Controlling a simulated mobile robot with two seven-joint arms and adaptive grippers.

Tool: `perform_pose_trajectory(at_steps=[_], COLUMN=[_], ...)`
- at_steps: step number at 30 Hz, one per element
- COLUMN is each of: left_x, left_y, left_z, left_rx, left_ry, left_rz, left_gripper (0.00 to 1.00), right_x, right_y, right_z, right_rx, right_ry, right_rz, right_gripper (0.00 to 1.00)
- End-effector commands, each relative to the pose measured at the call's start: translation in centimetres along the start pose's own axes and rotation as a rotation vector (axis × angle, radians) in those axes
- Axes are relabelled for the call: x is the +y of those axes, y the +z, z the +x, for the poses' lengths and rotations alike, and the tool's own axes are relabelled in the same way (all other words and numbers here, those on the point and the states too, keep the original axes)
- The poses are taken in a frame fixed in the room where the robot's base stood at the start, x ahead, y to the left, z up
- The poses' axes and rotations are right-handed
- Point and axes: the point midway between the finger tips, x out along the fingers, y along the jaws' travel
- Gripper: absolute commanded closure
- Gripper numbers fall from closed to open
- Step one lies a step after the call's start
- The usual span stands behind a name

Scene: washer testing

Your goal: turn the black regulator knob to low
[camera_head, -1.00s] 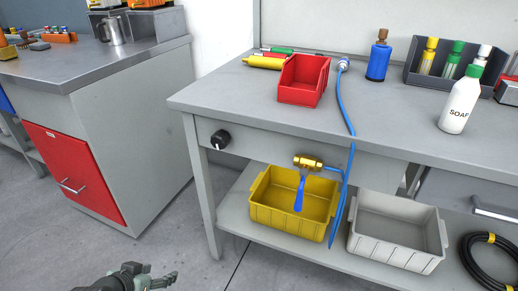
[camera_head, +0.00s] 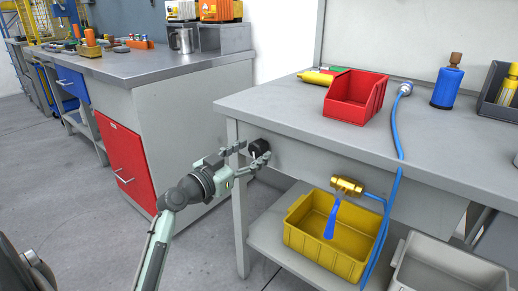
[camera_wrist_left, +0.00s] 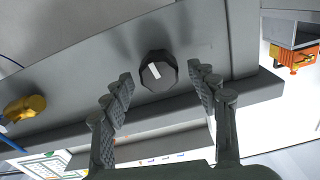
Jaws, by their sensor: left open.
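The black regulator knob (camera_head: 259,149) is on the front panel of the grey workbench, near its left leg. It also shows in the left wrist view (camera_wrist_left: 158,72), with a white pointer mark on its face. My left gripper (camera_head: 251,155) is open in front of the knob. In the wrist view its two fingers (camera_wrist_left: 160,82) stand on either side of the knob, with a gap on each side. I see no contact with the knob. No scale or low mark is legible. My right gripper is not in view.
A brass valve (camera_head: 347,186) with a blue handle and blue hose (camera_head: 396,150) is right of the knob. A yellow bin (camera_head: 299,242) stands on the lower shelf. A red bin (camera_head: 340,110) is on the benchtop. A cabinet with a red door (camera_head: 126,160) is at left.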

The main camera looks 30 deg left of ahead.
Motion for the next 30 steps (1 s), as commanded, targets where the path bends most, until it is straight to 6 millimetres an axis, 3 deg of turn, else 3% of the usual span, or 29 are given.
perform_pose_trajectory(at_steps=[6,14,26,30], left_x=[0.0,0.0,0.0,0.0], left_y=[0.1,0.1,0.1,0.1], left_z=[2.0,2.2,2.1,2.1], left_rx=[-0.001,-0.002,-0.002,-0.002], left_ry=[-0.001,0.0,0.0,0.0], left_rz=[-0.001,0.0,0.0,-0.002], left_gripper=[0.41,0.41,0.88,0.91], right_x=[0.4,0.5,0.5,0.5], right_y=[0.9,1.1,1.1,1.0], right_z=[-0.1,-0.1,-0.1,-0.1], right_rx=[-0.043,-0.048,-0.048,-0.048], right_ry=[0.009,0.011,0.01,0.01], right_rz=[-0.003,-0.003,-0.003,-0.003], right_gripper=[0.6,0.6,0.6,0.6])
